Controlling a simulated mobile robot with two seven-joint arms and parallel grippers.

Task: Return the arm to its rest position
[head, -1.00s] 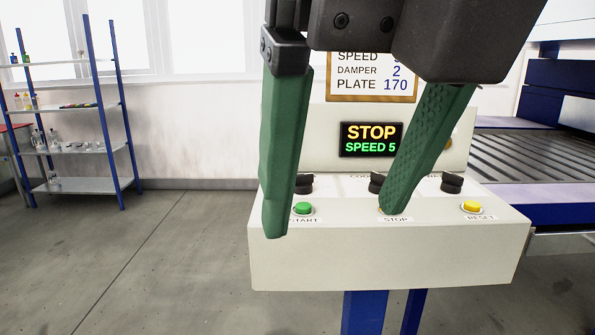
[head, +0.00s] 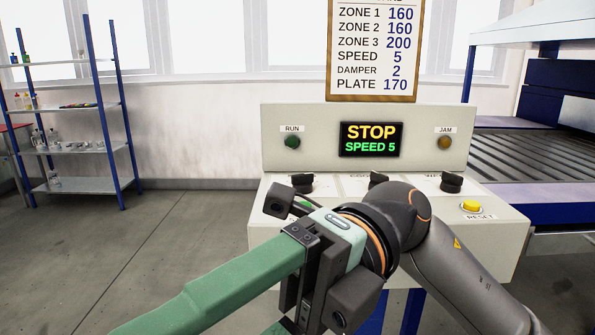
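My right arm comes in from the lower right, in front of the control console (head: 390,268). Its gripper (head: 225,308) points to the lower left, with two green fingers spread apart and nothing seen between them. The fingertips run out of the bottom of the picture. The gripper and wrist cover the console's front left and middle, hiding the stop button and most of the green start button (head: 305,205). The yellow reset button (head: 471,206) is in plain view. The display (head: 371,139) reads STOP and SPEED 5. My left gripper is not in view.
A settings board (head: 372,50) hangs above the console. Black knobs (head: 452,182) stand along the console top, close to my wrist. A slatted conveyor (head: 535,158) is at the right. A blue-framed shelf (head: 85,148) stands far left, with clear floor (head: 150,240) between.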

